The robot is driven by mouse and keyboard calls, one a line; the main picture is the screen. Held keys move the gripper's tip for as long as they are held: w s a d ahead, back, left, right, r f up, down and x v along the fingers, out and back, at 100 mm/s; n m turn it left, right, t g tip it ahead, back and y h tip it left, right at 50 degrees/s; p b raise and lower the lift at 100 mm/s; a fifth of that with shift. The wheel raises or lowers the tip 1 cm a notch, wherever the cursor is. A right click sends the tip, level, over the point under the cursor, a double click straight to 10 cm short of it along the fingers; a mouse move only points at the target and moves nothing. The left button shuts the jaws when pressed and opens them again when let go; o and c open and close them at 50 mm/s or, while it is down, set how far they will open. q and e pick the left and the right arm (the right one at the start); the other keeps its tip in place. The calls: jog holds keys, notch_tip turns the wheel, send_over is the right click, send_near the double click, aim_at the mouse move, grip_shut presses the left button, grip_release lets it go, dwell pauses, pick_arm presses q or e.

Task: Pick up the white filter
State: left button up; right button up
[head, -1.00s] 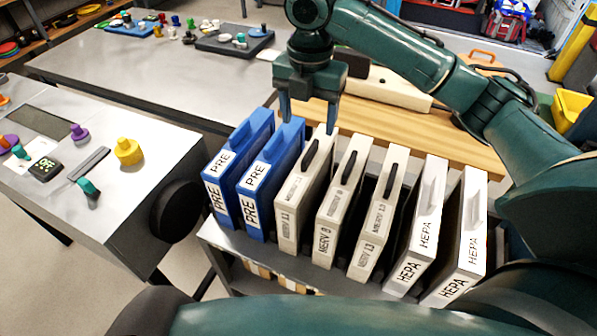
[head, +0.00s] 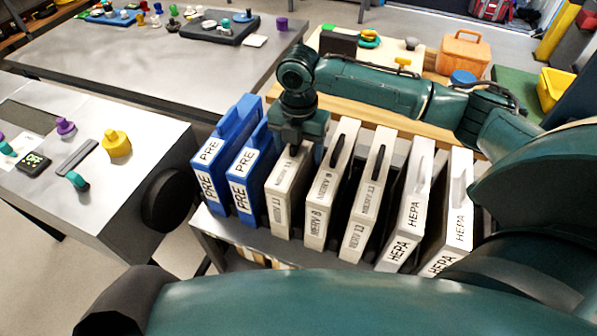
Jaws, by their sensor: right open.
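A row of upright filters stands in a rack. Two white filters marked HEPA, one (head: 408,212) and another (head: 457,205), are at the right end. Three off-white filters marked MERV stand in the middle: the left one (head: 282,205), the middle one (head: 328,190) and the right one (head: 367,195). My right gripper (head: 295,150) is open, pointing down over the top handle of the left MERV filter. Its fingers are low at that handle and partly hide it; I cannot tell whether they touch it. My left gripper is out of view.
Two blue filters marked PRE (head: 245,185) stand close to the left of my right gripper. A grey bench (head: 120,185) with knobs is at left. A wooden surface (head: 395,122) with an orange box (head: 463,53) lies behind the row.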

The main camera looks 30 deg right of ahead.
jog(key=shift+f, duration=0.1)
grip_shut()
dwell(0.7)
